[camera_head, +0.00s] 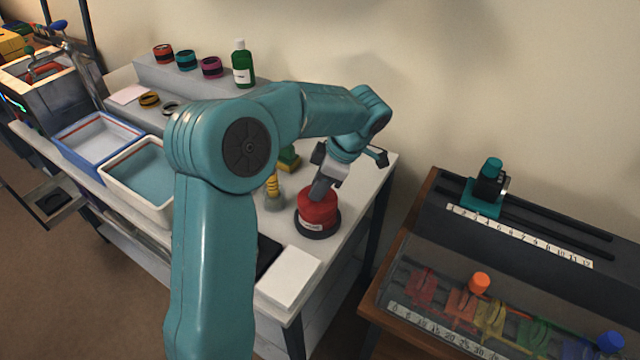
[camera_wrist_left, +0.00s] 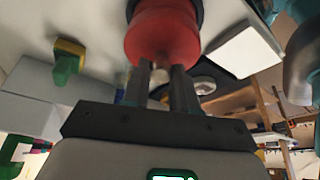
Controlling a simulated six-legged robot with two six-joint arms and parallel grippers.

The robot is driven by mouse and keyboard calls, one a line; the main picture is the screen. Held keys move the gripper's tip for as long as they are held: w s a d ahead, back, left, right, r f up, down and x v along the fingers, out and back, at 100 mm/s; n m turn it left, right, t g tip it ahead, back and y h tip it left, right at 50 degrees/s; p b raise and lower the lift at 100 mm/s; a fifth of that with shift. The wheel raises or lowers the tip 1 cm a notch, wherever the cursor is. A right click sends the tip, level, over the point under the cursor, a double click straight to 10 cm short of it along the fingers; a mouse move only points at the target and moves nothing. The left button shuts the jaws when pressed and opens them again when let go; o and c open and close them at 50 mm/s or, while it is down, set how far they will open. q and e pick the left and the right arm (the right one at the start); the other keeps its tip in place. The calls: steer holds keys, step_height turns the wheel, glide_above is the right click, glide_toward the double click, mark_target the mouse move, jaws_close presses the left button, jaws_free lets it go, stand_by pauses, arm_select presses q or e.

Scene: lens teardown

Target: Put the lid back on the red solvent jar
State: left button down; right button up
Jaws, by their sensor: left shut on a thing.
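The red solvent jar (camera_head: 317,218) stands upright on a dark round base on the white table, with a pale label on its front. Its red lid (camera_head: 306,194) appears to sit on top, but the seam is hard to make out. My left gripper (camera_head: 320,192) reaches down from above and is shut on the top of the lid. In the left wrist view, the two fingers (camera_wrist_left: 161,70) meet the narrow top of the red lid (camera_wrist_left: 160,48); what lies between the fingertips is partly hidden. My right gripper is not in view.
A yellow-ringed post (camera_head: 273,190) and a green-and-yellow block (camera_head: 289,160) stand left of the jar. A white block (camera_head: 290,279) lies in front. White (camera_head: 118,174) and blue (camera_head: 70,150) trays are further left; a green bottle (camera_head: 242,66) stands behind. A rail bench (camera_head: 450,185) is at right.

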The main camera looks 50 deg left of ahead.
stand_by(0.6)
arm_select(q)
steer(key=shift+c, duration=1.6)
jaws_free()
steer(key=shift+r, duration=0.1)
steer(key=shift+r+p, duration=2.15)
steer(key=shift+r, duration=1.25)
jaws_close()
steer(key=shift+f, duration=0.25)
